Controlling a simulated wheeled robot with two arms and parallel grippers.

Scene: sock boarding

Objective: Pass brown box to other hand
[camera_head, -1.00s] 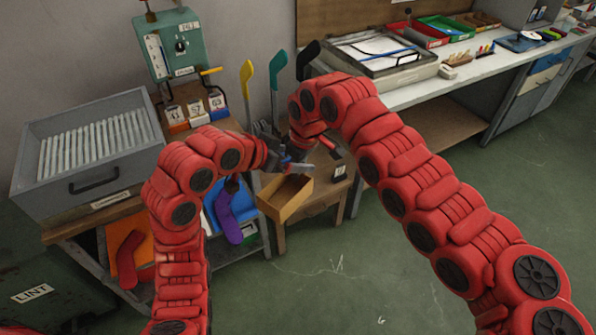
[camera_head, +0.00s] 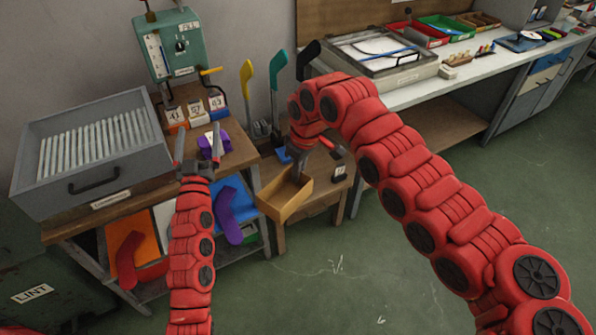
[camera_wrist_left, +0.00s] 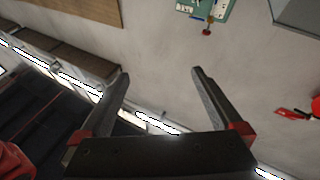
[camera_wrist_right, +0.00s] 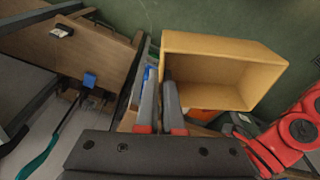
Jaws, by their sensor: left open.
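The brown box (camera_head: 270,207) is an open, empty-looking box hanging tilted at the front of the small wooden stand in the head view. It fills the upper right of the right wrist view (camera_wrist_right: 225,50). My right gripper (camera_head: 298,172) reaches down to the box. In the right wrist view its two fingers (camera_wrist_right: 161,95) are close together, pinching one wall of the box. My left gripper (camera_head: 197,142) is left of the box and apart from it. Its fingers (camera_wrist_left: 160,85) are spread wide with nothing between them in the left wrist view.
A grey tray unit (camera_head: 90,150) stands on the wooden bench at left, with numbered blocks (camera_head: 196,110) and a purple item (camera_head: 214,147) nearby. Coloured foot-shaped boards (camera_head: 279,68) stand behind the box. Green floor (camera_head: 350,260) in front is open.

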